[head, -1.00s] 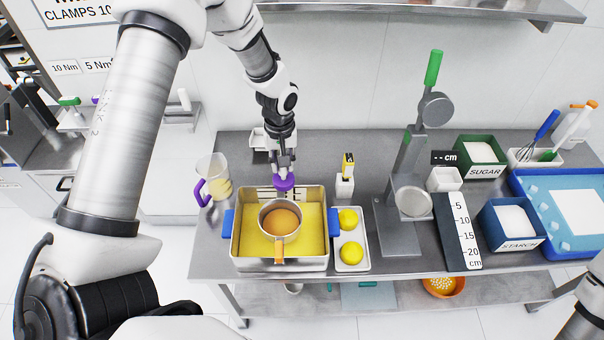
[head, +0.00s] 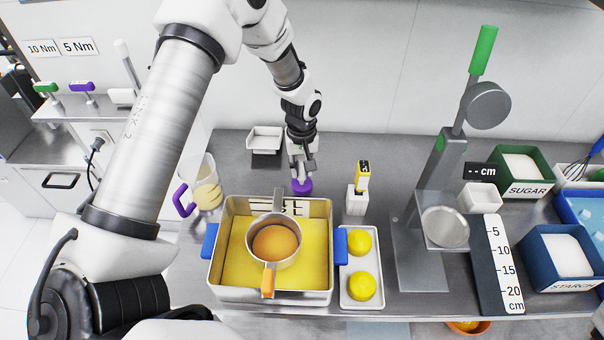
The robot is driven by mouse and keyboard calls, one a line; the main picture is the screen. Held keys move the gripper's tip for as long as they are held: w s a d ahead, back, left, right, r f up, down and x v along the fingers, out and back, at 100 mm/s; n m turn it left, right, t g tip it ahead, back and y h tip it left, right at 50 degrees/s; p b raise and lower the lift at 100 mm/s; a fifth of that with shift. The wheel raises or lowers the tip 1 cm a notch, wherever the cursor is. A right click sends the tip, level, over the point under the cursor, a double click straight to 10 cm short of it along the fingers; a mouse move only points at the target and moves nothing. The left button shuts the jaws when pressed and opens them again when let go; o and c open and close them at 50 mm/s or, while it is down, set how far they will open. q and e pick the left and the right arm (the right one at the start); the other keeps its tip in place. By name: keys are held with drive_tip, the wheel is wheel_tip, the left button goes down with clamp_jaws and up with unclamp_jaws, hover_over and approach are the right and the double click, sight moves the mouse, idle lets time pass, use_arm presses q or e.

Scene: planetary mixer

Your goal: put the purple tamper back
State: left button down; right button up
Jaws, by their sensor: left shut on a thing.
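The purple tamper (head: 302,187) is in the head view, just behind the back rim of the yellow-filled pan (head: 218,262). My left gripper (head: 301,168) points down and is shut on the tamper from above. The gripper hides the tamper's upper part. I cannot tell whether its purple base touches the counter or hangs just above it. My right gripper is not in view.
A small pot (head: 272,224) sits in the pan. A measuring jug (head: 206,188) stands left, a white tray (head: 265,136) behind, and a white holder with a yellow-topped item (head: 357,200) right. Lemons (head: 361,286) and a grey stand (head: 424,265) are further right.

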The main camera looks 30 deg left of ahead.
use_arm(q)
wheel_tip(320, 180, down, 2)
drive_tip(key=shift+s+f, duration=0.15)
drive_tip(key=shift+f, duration=0.1)
drive_tip(key=c, duration=0.9)
unclamp_jaws()
drive_tip(key=shift+c, duration=0.2)
wheel_tip(320, 180, up, 12)
drive_tip(key=shift+r+b, duration=0.1)
drive_tip(key=shift+b, duration=0.7)
